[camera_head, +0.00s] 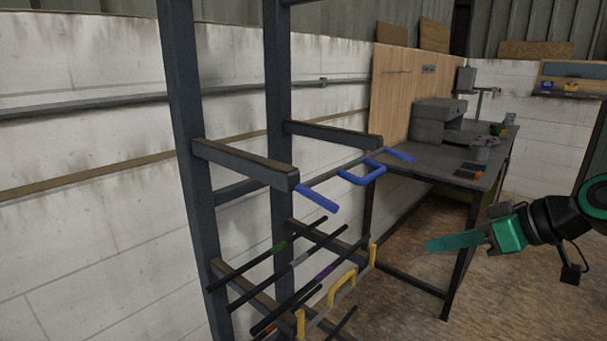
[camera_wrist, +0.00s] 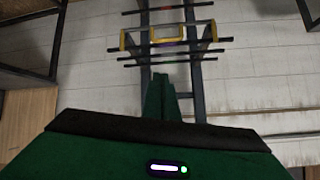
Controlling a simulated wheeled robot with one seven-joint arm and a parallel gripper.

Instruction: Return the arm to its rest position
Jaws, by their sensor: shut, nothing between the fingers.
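My gripper (camera_head: 430,246) is at the right of the head view, green, with its shut fingers pointing left toward the rack. Nothing is between the fingers. It hangs in open air, apart from the rack and the workbench. In the wrist view my gripper (camera_wrist: 160,78) points at the rack, its green fingers together. The dark metal rack (camera_head: 190,150) stands left of it, with a blue-handled gate bar (camera_head: 362,174) on its upper arms and a yellow-handled gate bar (camera_head: 342,287) lower down.
A workbench (camera_head: 430,165) with a grey machine (camera_head: 437,118) stands behind. A white block wall (camera_head: 80,200) runs along the left. The floor between rack and gripper looks clear.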

